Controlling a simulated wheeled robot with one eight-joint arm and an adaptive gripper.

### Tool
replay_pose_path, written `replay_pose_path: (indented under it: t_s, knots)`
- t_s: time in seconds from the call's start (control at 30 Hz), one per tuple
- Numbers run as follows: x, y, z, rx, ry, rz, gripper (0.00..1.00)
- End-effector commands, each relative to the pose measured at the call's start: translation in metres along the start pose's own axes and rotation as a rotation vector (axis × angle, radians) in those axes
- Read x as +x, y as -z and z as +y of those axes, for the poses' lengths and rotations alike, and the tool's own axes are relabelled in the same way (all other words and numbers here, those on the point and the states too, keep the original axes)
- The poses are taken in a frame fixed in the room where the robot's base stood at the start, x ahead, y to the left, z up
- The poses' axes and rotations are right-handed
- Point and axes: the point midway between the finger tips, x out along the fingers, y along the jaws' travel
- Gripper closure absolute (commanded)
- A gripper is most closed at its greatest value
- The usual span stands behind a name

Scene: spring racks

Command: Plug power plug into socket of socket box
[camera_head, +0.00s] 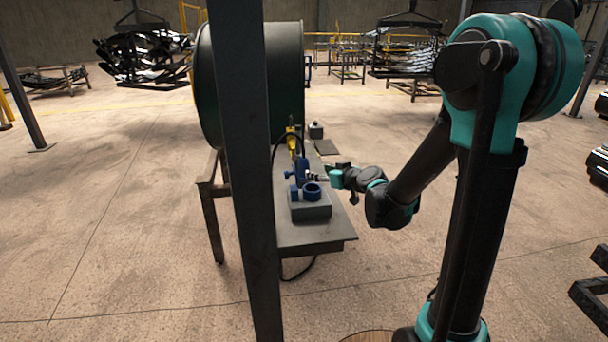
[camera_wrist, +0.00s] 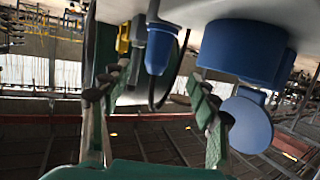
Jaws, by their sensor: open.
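The blue power plug (camera_head: 302,167) stands above the bench beside the socket box, with a black cable looping up behind it. In the wrist view, where the scene looks turned over, the plug (camera_wrist: 161,48) shows between the two fingers of my gripper (camera_wrist: 158,82). The fingers are spread apart, and I see no clear contact with the plug. The socket box (camera_head: 311,211) is a grey block with a round blue socket (camera_head: 312,190) on top. The socket (camera_wrist: 245,48) and a blue round lid (camera_wrist: 249,120) show at the right in the wrist view.
The narrow grey bench (camera_head: 318,238) holds the box. A yellow item (camera_head: 292,142) and a small dark canister (camera_head: 316,130) are farther back. A large dark drum (camera_head: 285,75) stands behind. A dark post (camera_head: 242,170) crosses the view left of the bench. Open floor lies to the right.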

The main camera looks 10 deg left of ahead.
Motion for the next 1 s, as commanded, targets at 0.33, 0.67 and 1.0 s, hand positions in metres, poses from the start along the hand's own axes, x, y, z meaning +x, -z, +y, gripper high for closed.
replay_pose_path:
  t_s: [0.33,0.67,1.0]
  knots:
    - [0.053,0.0,0.0,-0.001,0.0,0.0,0.4]
    - [0.071,0.003,0.001,0.0,0.0,0.0,0.4]
    - [0.112,0.009,0.003,0.0,0.0,0.0,0.4]
